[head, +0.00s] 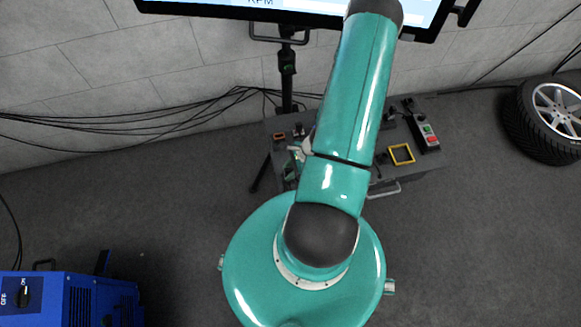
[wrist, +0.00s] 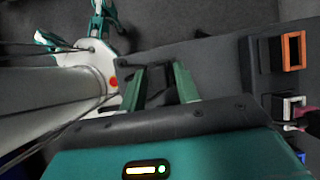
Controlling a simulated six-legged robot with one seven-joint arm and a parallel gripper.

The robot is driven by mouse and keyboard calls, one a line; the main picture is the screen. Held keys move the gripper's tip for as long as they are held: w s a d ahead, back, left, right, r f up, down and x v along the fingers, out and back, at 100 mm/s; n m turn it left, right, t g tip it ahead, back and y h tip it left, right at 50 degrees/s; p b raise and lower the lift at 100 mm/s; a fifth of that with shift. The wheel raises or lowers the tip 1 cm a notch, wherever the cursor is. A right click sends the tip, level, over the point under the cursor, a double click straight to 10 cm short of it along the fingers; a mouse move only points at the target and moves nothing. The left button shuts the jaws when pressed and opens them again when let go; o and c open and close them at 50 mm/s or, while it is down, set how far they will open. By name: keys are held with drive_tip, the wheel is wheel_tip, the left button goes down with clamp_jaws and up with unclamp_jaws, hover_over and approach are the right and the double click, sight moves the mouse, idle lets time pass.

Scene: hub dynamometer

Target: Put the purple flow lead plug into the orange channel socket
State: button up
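The orange channel socket (wrist: 293,50) is an orange-rimmed block at the upper right of the wrist view, on a grey panel. It also shows small in the head view (head: 279,136), at the left of the bench top. My gripper (wrist: 158,72) has its two green fingers apart in the wrist view, with nothing seen between them. It lies left of the orange socket and apart from it. A small pinkish-purple piece (wrist: 309,114) is cut off by the right edge, by a white-rimmed socket; I cannot tell whether it is the purple plug. My arm hides part of the bench.
The white-rimmed socket (wrist: 293,104) sits below the orange one. A yellow frame (head: 401,154) and a box with red and green buttons (head: 428,135) are on the bench's right. A monitor stand (head: 287,75) and black cables (head: 190,105) are behind. A wheel (head: 552,115) stands far right.

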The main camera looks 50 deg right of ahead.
clamp_jaws()
drive_tip(key=shift+r, duration=0.2)
drive_tip(key=shift+r, duration=3.4)
